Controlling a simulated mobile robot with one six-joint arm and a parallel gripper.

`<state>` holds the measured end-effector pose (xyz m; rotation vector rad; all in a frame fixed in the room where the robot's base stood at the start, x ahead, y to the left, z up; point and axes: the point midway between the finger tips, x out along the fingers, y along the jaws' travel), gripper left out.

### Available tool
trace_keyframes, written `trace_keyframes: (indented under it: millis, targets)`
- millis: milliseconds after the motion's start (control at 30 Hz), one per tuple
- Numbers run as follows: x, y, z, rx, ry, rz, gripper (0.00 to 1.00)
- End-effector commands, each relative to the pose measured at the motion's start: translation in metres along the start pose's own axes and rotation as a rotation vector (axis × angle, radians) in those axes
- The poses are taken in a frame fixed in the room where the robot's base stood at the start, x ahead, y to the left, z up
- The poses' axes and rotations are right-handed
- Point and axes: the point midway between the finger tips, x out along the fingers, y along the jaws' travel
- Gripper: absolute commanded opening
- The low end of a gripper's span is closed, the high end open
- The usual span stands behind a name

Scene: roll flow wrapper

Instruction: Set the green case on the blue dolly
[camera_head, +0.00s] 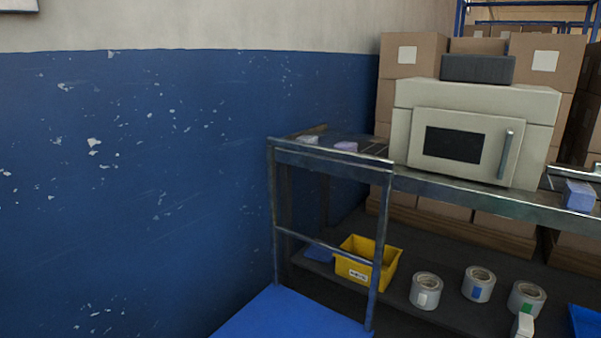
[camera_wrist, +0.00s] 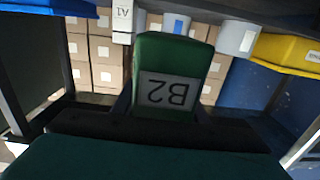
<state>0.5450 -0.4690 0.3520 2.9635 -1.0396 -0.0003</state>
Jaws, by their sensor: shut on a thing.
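The green case (camera_wrist: 180,55) shows in the wrist view, with a pale label reading B2 upside down. My gripper (camera_wrist: 175,108) is shut on it, with dark jaw parts on either side of its lower end. The case looks held clear of the shelf things behind it. The case and my gripper are not in the head view. The blue dolly (camera_head: 288,316) is at the bottom centre of the head view, a flat blue deck with a grey tube frame at its far side. The visible part of its deck is bare.
A wrapping machine (camera_head: 475,95) stands on a bench behind the dolly. On the lower shelf are a yellow bin (camera_head: 385,268), tape rolls (camera_head: 425,291) and, at right, a blue tray (camera_head: 588,322). Stacked cartons (camera_head: 412,55) stand behind. A blue wall (camera_head: 150,190) fills the left.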

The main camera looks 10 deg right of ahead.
Motion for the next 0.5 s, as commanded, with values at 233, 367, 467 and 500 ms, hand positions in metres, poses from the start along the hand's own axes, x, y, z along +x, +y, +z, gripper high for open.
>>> trace_keyframes:
  millis: [233, 367, 467, 500]
  targets:
    - [0.005, -0.019, -0.020, 0.000, 0.003, -0.050, 0.12]
    - [0.008, -0.031, -0.031, -0.001, 0.002, -0.081, 0.12]
    - [0.011, -0.046, -0.045, -0.001, 0.003, -0.123, 0.12]
    - [0.012, -0.051, -0.050, -0.001, 0.003, -0.139, 0.12]
